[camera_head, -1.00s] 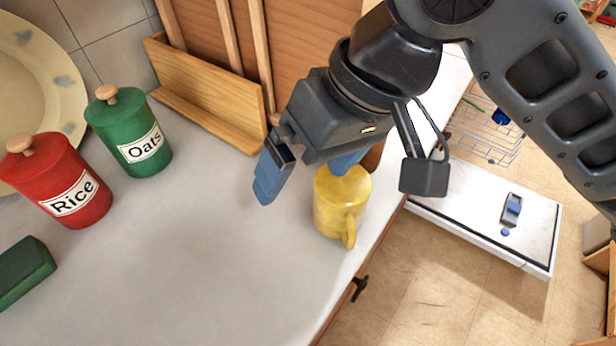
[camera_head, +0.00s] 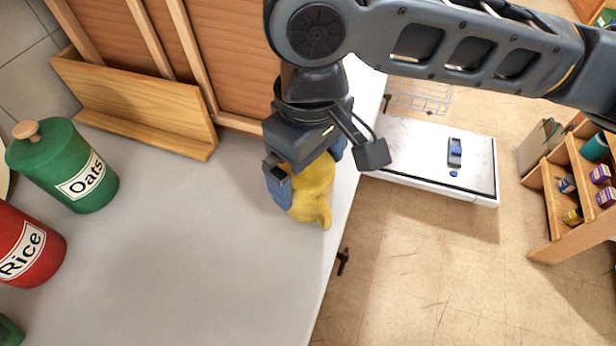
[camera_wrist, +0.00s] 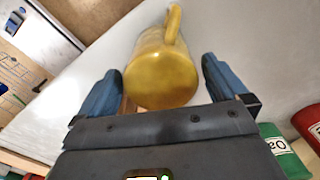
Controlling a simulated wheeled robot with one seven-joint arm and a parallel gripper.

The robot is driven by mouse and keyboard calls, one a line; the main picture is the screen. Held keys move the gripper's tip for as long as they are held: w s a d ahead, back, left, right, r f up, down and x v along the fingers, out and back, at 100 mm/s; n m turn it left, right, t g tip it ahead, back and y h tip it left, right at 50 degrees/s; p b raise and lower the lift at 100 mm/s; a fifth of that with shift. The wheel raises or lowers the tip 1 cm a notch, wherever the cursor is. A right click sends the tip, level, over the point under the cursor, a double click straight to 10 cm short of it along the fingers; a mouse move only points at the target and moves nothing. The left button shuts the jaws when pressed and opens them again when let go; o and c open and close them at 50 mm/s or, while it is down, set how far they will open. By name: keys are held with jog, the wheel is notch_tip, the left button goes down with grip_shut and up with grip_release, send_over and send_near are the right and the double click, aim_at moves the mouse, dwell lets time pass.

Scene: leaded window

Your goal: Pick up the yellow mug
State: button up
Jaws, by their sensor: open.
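The yellow mug (camera_head: 312,194) stands on the grey counter close to its right edge, with its handle toward the front right. My gripper (camera_head: 310,180) is over the mug from above, one blue finger on its left side and the other partly hidden behind it. In the wrist view the mug (camera_wrist: 162,68) lies between the two blue fingers of my gripper (camera_wrist: 160,88). The fingers are spread, with a visible gap on each side of the mug there. The upper part of the mug is partly covered by my gripper in the head view.
A green Oats canister (camera_head: 62,165) and a red Rice canister (camera_head: 28,246) stand at the left. The counter (camera_head: 200,260) is clear in front. Beyond its right edge are the floor and a low white-topped unit (camera_head: 425,150).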

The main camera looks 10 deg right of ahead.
jog(key=shift+f, duration=0.5)
jog(key=c, duration=1.2)
jog(key=shift+r, duration=0.15)
